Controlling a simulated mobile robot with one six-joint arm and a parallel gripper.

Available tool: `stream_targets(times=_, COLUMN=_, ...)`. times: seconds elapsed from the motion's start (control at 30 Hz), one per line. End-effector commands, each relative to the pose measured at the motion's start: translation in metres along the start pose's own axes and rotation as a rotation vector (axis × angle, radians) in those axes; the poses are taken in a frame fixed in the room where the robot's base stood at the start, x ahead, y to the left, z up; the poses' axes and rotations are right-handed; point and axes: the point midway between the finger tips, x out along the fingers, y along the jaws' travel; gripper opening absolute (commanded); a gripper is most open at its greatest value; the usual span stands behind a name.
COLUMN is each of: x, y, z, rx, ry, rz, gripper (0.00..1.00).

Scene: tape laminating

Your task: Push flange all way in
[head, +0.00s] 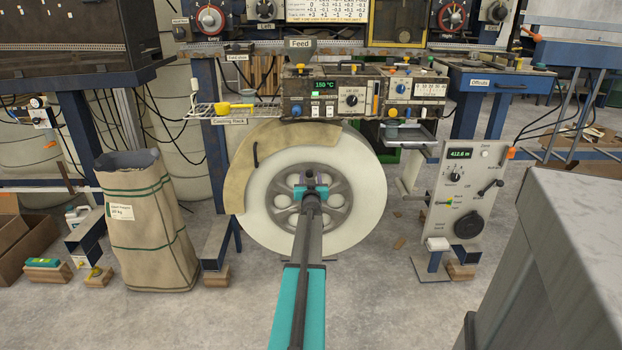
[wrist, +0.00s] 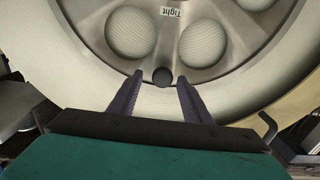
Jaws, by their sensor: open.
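The flange (head: 344,188) is a grey spoked disc with round holes, seated at the centre of a large white roll (head: 262,215). In the wrist view the flange (wrist: 205,72) fills the top, with a label reading "Tight" (wrist: 172,11). My gripper (wrist: 160,76) is open and empty. Its two dark fingers point at the flange's lower edge, on either side of a dark round spot (wrist: 163,76). I cannot tell whether the tips touch the flange. In the head view my arm hides its middle, and I cannot tell how deep it sits.
A tan cover (head: 244,172) with a dark handle curves over the roll's upper left. A tall paper sack (head: 145,240) stands left. A control box (head: 465,190) reading 412.6 stands right. A grey cabinet (head: 570,240) fills the near right. Open floor lies in front.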

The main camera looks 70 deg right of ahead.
Motion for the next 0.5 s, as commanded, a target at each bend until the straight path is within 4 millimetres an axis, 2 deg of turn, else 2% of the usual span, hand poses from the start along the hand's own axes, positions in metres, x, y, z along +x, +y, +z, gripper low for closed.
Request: stream_targets(times=0.5, x=-0.044, y=0.001, z=0.000, rx=0.000, ry=-0.001, rz=0.000, gripper=0.44)
